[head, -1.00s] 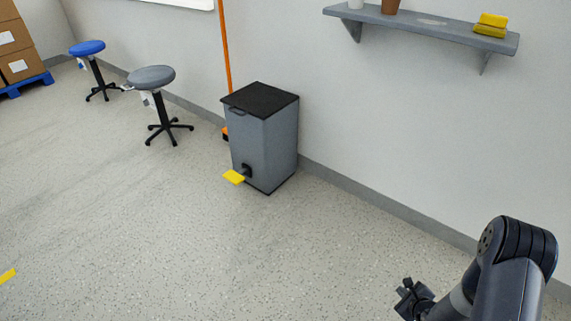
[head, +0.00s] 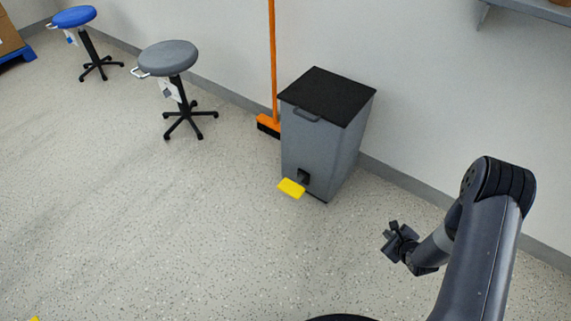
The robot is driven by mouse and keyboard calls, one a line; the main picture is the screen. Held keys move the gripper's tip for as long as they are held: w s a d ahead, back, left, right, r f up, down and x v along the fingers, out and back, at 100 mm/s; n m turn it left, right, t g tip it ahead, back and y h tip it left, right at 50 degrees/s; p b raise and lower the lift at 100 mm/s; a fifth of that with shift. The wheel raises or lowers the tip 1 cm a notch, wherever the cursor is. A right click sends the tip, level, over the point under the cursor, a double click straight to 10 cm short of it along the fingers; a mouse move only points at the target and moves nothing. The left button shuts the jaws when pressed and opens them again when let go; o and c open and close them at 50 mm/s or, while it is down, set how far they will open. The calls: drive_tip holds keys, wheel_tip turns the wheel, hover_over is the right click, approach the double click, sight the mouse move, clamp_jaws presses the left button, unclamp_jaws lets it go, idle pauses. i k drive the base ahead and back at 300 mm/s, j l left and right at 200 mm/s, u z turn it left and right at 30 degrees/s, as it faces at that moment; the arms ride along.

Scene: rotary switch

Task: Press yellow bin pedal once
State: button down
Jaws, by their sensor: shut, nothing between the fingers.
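The yellow pedal (head: 291,188) sticks out low at the front of a grey bin (head: 318,145) with a black lid (head: 328,95). The lid is closed. The bin stands upright on the floor against the wall. My gripper (head: 388,243) is shut and empty, to the right of the pedal and apart from it. Nothing hides the pedal.
An orange broom (head: 273,60) leans just left of the bin. A grey stool (head: 170,60) and a blue stool (head: 75,18) stand further left. A grey shelf (head: 530,10) is at the top right. The floor in front of the pedal is clear.

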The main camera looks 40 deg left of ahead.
sight(294, 189)
drive_tip(key=i+j, duration=0.1)
drive_tip(key=j, duration=0.55)
drive_tip(key=i+j, duration=0.1)
drive_tip(key=j, duration=0.6)
drive_tip(key=i+j, duration=0.1)
drive_tip(key=j, duration=0.55)
